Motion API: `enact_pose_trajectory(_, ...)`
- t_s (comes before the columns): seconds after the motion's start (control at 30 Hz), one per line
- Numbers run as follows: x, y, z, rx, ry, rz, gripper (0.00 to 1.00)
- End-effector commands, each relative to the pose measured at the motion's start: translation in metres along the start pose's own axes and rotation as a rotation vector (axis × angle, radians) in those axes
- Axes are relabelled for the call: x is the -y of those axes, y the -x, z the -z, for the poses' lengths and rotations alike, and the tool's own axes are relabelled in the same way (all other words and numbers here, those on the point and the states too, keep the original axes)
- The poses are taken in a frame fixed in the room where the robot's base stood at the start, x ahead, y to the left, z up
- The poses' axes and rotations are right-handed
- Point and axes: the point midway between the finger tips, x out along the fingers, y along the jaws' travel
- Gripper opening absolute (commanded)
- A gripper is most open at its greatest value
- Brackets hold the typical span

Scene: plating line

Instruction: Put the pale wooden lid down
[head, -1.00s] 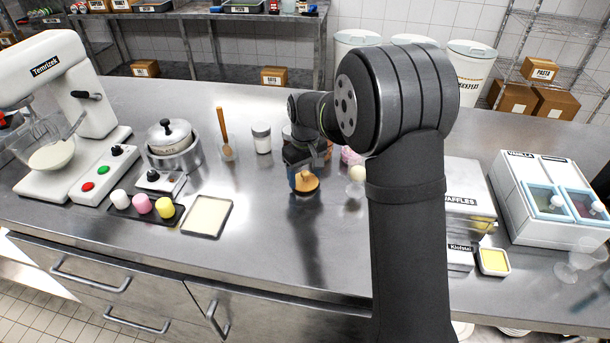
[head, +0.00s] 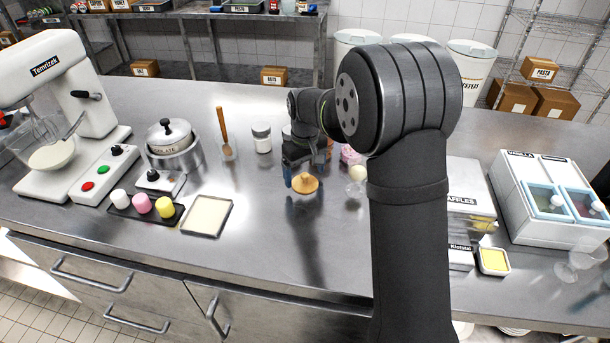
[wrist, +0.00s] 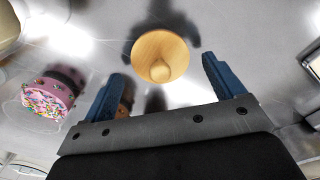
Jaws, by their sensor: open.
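The pale wooden lid (head: 305,183) is a round disc with a knob, lying knob up on the steel counter in the head view. In the wrist view the lid (wrist: 160,57) shows whole, with its knob near the middle. My gripper (wrist: 165,82) is open, its two blue fingers spread wide with nothing between them. The lid lies just beyond the fingertips and apart from them. In the head view my gripper (head: 297,172) is just behind the lid, partly hidden by my own arm.
A pink sprinkled item (wrist: 49,94) stands left of the fingers in the wrist view. A jar (head: 262,138) and a wooden-handled brush (head: 224,135) stand to the left. A shallow tray (head: 207,217) lies left of the lid. The counter in front of the lid is clear.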

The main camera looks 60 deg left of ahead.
Motion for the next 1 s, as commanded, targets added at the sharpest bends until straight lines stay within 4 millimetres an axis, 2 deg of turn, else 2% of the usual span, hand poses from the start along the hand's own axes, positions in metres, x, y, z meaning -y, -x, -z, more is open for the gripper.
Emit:
enact_pose_trajectory(0.3,0.000,0.069,0.001,-0.003,0.000,-0.002,0.87)
enact_pose_trajectory(0.5,0.000,0.097,0.000,-0.002,0.000,-0.001,0.87)
enact_pose_trajectory(0.7,0.000,0.105,0.000,0.001,0.000,0.000,0.87)
enact_pose_trajectory(1.0,0.000,0.104,0.000,0.001,0.000,0.000,0.87)
